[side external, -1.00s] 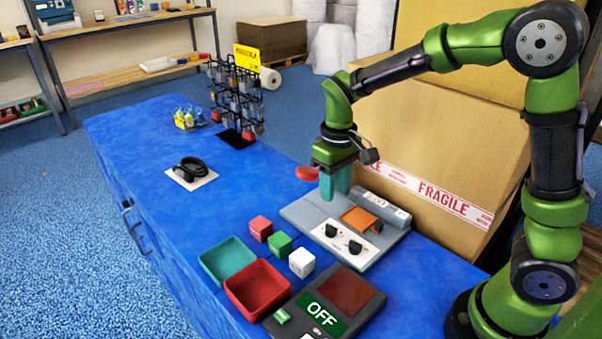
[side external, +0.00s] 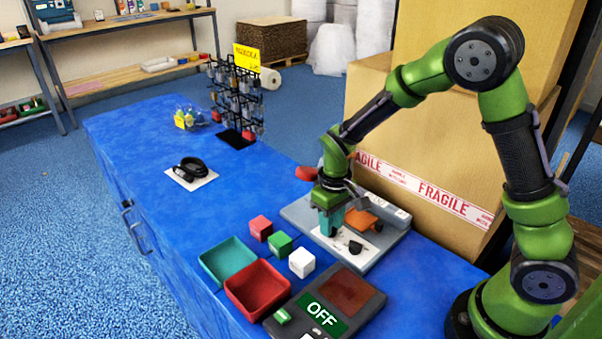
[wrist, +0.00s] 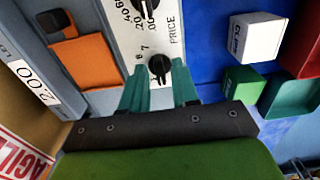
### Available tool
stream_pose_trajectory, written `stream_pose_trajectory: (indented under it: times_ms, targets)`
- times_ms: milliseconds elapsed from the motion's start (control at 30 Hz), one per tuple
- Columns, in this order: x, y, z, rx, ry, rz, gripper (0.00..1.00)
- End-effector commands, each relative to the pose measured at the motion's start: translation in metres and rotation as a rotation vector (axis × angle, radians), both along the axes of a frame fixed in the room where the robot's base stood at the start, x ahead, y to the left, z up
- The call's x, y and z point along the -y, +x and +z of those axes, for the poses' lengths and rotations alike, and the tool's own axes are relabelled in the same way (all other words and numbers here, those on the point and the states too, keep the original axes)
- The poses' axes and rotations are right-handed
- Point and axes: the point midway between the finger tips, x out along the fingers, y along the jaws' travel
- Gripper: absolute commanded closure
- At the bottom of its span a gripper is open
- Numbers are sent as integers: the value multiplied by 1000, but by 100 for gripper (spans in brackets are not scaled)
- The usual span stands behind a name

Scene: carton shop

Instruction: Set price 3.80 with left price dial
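The grey price machine (side external: 300,209) stands on the blue table with a white dial plate (wrist: 118,30) marked PRICE. My gripper (side external: 330,227) is over the left dial and hides it in the side view. In the wrist view the black left dial (wrist: 159,67), with whole numbers beside it, sits between the fingertips of my gripper (wrist: 157,72). The fingers are apart, one on each side; I cannot tell whether they touch it. The right dial (side external: 355,247), marked in decimals, is free; it is partly cut off in the wrist view (wrist: 148,4). The label (wrist: 38,86) reads 2.00.
An orange plate (wrist: 82,62) lies beside the dials. Red (side external: 260,228), green (side external: 279,244) and white (side external: 302,262) cubes stand close by, with teal (side external: 228,260) and red (side external: 258,288) trays. A large FRAGILE carton (side external: 425,160) stands behind.

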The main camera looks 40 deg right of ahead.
Motion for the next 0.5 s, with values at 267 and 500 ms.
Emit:
stream_pose_trajectory:
  times_ms: [267, 500]
  targets:
    - [0, 0, 0, 0, 0, 0, 100]
    - [0, 0, 1, 0, 0, -17, 100]
